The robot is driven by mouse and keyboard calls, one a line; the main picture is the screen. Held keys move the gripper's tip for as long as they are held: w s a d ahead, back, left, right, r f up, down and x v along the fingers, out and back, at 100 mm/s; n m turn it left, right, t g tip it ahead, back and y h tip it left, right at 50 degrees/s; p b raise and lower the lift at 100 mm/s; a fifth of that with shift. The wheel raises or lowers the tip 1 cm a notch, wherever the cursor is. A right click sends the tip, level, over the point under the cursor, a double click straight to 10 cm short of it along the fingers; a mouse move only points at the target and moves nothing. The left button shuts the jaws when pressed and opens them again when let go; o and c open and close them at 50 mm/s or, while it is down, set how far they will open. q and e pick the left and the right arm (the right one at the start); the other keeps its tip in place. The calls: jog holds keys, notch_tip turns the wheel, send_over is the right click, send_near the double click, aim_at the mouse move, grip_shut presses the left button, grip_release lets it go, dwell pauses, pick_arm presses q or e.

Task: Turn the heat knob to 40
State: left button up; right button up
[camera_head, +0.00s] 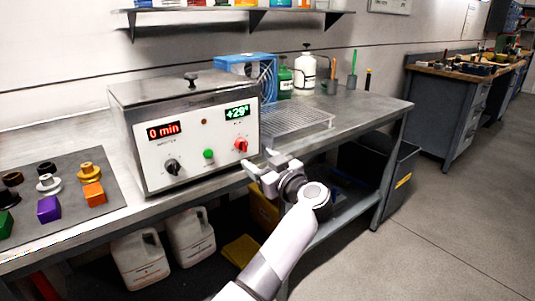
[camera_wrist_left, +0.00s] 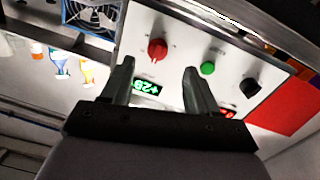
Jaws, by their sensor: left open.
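The heating unit (camera_head: 196,165) is a silver box with a white front panel on the metal bench. Its red heat knob (camera_head: 241,145) is at the panel's right, under a green display (camera_head: 237,112) that reads about +29°. My left gripper (camera_head: 259,161) is open and empty, in front of the panel's lower right, just below and right of the red knob. In the left wrist view the red knob (camera_wrist_left: 157,49) lies ahead of and between the two open fingers (camera_wrist_left: 158,66), apparently apart from them. My right gripper is not in view.
A black knob (camera_head: 173,167) and green button (camera_head: 208,154) share the panel, with a red "0 min" display (camera_head: 164,131). A wire rack (camera_head: 300,122) stands right of the unit. Several coloured pieces lie on a grey mat (camera_head: 112,190) at left.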

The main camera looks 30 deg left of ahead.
aim_at(245, 146)
pick_arm(q)
jog(key=x, duration=0.2)
jog(key=p+x, duration=0.1)
jog(key=x, duration=0.1)
jog(key=r+x, duration=0.1)
jog(key=x, duration=0.2)
jog(key=c, duration=1)
